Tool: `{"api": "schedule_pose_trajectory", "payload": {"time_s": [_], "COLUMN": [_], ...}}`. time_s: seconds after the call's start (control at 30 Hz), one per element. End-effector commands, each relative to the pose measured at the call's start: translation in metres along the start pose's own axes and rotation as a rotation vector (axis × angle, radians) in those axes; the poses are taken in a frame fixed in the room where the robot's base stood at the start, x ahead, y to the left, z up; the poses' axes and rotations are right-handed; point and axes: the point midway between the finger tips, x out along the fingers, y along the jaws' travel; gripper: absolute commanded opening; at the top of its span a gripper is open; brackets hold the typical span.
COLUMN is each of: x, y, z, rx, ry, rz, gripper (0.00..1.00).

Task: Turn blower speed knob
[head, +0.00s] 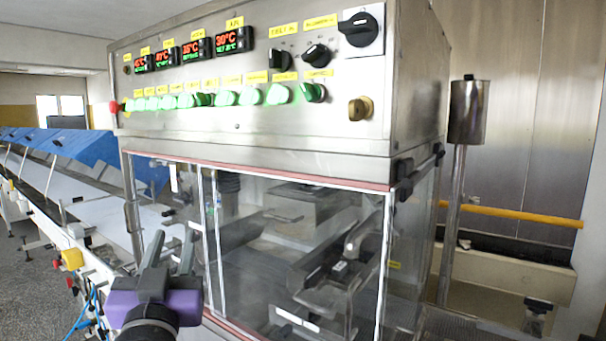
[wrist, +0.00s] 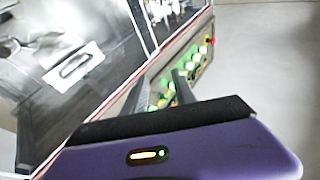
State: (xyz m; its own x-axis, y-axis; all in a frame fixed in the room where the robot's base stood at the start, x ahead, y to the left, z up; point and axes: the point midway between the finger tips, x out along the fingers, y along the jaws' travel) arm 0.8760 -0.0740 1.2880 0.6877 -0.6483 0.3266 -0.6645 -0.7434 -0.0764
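The control panel (head: 250,120) is a steel box face with yellow labels too small to read. Its upper right part carries black knobs: a left one (head: 280,60), a middle one (head: 316,54) and a larger one (head: 359,29) at the top corner. I cannot tell which is the blower speed knob. My gripper (head: 170,250), purple and grey, is open and empty, below and left of these knobs, in front of the clear enclosure. In the wrist view its two fingers (wrist: 160,84) stand apart, with part of the panel's lit green buttons (wrist: 185,75) behind them.
Below the panel is a clear-walled enclosure (head: 255,240) with machinery inside. A row of green buttons (head: 225,98) and red digital displays (head: 233,40) share the panel. A brass-coloured knob (head: 360,108) sits low right. A long conveyor (head: 85,220) runs along the left.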

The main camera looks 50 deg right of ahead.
Motion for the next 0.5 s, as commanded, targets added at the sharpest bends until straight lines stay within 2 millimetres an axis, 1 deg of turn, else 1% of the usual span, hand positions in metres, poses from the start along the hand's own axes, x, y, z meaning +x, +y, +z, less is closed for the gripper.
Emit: {"api": "schedule_pose_trajectory", "payload": {"time_s": [0.03,0.07,0.1,0.17,0.2,0.27,0.3,0.37,0.4,0.5], "x": [0.012,0.018,0.023,0.030,0.034,0.037,0.039,0.039,0.038,0.032], "y": [0.001,0.003,0.007,0.015,0.020,0.030,0.038,0.050,0.059,0.080], "z": [-0.033,-0.049,-0.070,-0.101,-0.121,-0.151,-0.171,-0.199,-0.216,-0.253], "rx": [0.052,0.080,0.119,0.180,0.223,0.290,0.337,0.408,0.457,0.569], "ry": [0.023,0.033,0.046,0.065,0.076,0.091,0.101,0.114,0.121,0.135], "rz": [0.060,0.096,0.144,0.218,0.267,0.342,0.392,0.467,0.516,0.632], "gripper": [0.33,0.33,0.33,0.33,0.33,0.33,0.33,0.33,0.33,0.33]}}
